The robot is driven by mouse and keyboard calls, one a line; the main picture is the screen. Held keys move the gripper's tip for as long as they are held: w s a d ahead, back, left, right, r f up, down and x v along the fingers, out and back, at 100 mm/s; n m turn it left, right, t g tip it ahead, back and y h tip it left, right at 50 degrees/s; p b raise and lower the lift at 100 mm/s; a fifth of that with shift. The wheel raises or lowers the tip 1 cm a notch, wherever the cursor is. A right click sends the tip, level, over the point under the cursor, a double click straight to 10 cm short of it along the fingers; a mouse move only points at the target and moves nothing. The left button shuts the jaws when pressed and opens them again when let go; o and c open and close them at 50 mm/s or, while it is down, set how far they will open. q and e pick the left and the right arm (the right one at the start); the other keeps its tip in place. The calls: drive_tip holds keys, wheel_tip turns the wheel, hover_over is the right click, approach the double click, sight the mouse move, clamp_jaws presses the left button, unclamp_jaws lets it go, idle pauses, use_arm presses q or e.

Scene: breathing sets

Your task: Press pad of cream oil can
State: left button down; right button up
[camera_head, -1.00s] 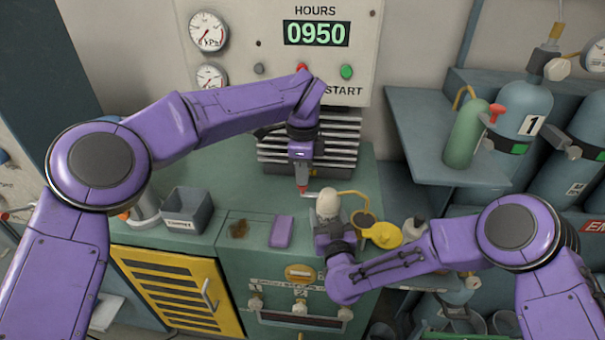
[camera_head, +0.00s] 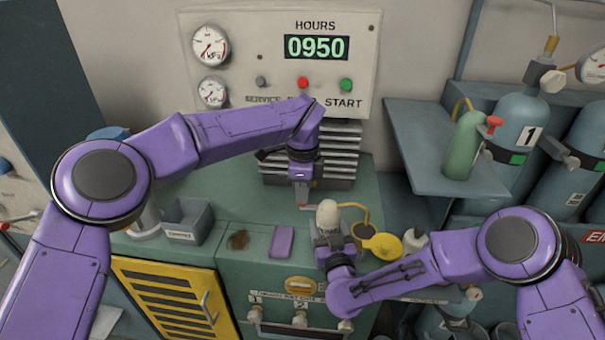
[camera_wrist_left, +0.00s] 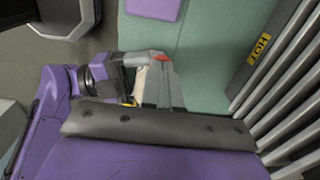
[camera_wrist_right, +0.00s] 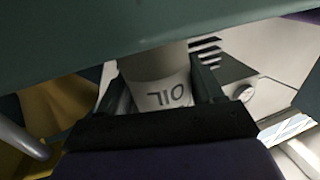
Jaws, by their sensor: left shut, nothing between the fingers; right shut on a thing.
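The cream oil can (camera_head: 328,214) stands upright in my right gripper (camera_head: 330,238), above the green cabinet top. The can's pad cannot be made out. My left gripper (camera_head: 303,202) points down, shut and empty, just left of and behind the can, apparently clear of it. In the left wrist view, a cream part (camera_wrist_left: 140,85) shows beside my left gripper (camera_wrist_left: 162,65).
A purple block (camera_head: 282,242) and a brown stain lie on the green top (camera_head: 227,226). A grey bin (camera_head: 188,222) stands left. A yellow round cup (camera_head: 383,245) is right of the can. A ribbed grey block (camera_head: 340,165) stands behind, under the control panel (camera_head: 375,60).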

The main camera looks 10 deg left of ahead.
use_arm(q)
wheel_tip(320, 180, up, 14)
drive_tip(key=shift+s, duration=0.25)
use_arm(e)
drive_tip(key=shift+w+f, duration=0.15)
idle(1.1)
drive_tip(key=o, duration=1.2)
drive_tip(key=shift+o, duration=1.4)
use_arm(q)
drive_tip(key=shift+f, duration=0.1)
use_arm(e)
drive_tip(key=shift+w, duration=0.1)
